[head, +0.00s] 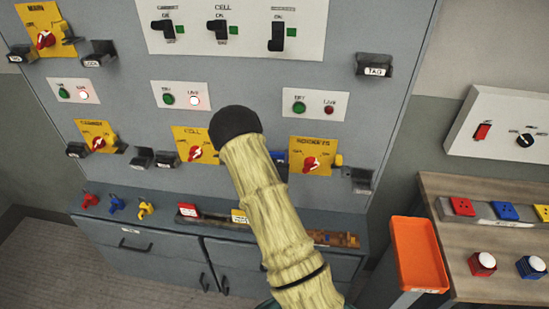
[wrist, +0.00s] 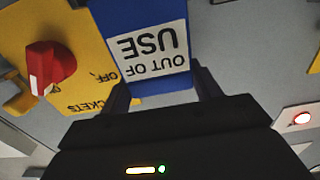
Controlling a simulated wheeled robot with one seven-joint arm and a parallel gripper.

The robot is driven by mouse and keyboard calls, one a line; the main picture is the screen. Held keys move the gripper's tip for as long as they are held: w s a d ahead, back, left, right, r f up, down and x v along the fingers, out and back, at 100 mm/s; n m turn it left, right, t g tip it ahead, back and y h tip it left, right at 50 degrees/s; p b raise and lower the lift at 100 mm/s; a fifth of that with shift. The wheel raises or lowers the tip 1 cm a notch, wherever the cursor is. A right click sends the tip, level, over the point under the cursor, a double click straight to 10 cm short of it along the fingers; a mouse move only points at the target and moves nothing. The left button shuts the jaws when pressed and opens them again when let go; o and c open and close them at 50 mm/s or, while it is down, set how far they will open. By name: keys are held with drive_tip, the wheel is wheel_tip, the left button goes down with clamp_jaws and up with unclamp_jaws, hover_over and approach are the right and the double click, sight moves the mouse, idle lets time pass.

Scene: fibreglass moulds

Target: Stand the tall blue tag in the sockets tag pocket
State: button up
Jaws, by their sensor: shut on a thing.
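The tall blue tag (wrist: 155,55) has a white "OUT OF USE" label that reads upside down in the wrist view. My gripper (wrist: 162,92) is shut on its lower part in that view, a finger on each side. In the head view only a small blue bit (head: 279,157) shows beside my arm. The tag is just left of the yellow sockets panel (head: 325,143), which has a red knob (head: 311,164) and also fills the left of the wrist view (wrist: 95,85). The sockets tag pocket is not clearly visible, and I cannot tell whether the tag touches it.
Black holders stick out beside other yellow panels, such as the cell panel's (head: 166,159); another (head: 361,180) is right of the sockets panel. A ledge below holds coloured padlocks and a red tag (head: 188,211). An orange tray (head: 418,255) and a bench (head: 470,270) stand at right.

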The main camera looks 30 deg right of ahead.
drive_tip(key=shift+f, duration=0.95)
drive_tip(key=shift+f, duration=0.15)
drive_tip(key=o, duration=1)
drive_tip(key=shift+r, duration=0.2)
drive_tip(key=b+v, duration=0.3)
drive_tip(key=v, duration=0.9)
drive_tip(key=shift+w, duration=0.1)
